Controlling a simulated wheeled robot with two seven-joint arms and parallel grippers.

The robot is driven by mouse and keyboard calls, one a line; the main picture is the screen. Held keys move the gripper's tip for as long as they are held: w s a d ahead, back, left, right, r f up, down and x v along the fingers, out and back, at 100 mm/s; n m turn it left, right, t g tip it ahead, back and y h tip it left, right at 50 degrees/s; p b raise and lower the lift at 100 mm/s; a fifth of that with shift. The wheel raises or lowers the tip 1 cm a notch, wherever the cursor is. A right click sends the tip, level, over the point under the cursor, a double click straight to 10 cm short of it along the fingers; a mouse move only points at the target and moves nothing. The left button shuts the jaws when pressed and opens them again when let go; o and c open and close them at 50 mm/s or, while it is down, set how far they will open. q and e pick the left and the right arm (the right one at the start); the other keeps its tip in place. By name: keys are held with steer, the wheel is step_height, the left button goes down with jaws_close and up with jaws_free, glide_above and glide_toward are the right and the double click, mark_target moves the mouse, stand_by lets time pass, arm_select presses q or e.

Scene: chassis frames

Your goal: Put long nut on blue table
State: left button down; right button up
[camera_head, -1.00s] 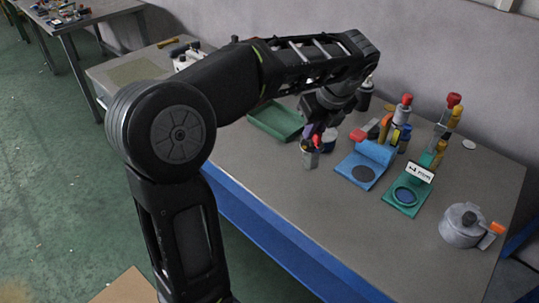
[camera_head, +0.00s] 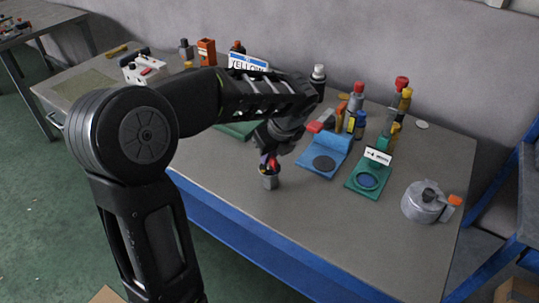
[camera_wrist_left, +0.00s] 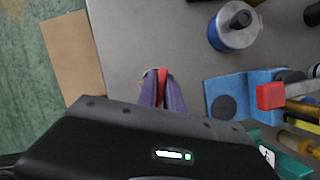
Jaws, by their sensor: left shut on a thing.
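My left gripper (camera_head: 270,160) reaches down over the front middle of the grey-topped table. Purple and red parts show at its fingers, also in the left wrist view (camera_wrist_left: 162,90). A short grey cylindrical piece (camera_head: 270,180), likely the long nut, sits right at the fingertips, and the gripper is shut on it. I cannot tell if the piece touches the table. The table (camera_head: 300,215) has a grey top and a blue front edge. Another blue-framed table (camera_head: 515,205) shows partly at the right edge. My right gripper is not in view.
A blue stand (camera_head: 325,160) and a green stand (camera_head: 368,180) lie right of the gripper. A silver pot (camera_head: 425,203) is farther right. Several bottles and tools stand behind. A green tray (camera_head: 240,130) is partly hidden by my arm. The table's front strip is clear.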

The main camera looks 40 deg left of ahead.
arm_select(q)
steer(key=shift+f, duration=0.15)
steer(key=c, duration=1.9)
jaws_free()
steer(key=shift+f, duration=0.15)
steer(key=shift+c, duration=0.2)
steer(key=o, duration=0.5)
steer(key=shift+c, duration=0.2)
steer(key=v, duration=1.2)
steer(key=shift+d, duration=0.1)
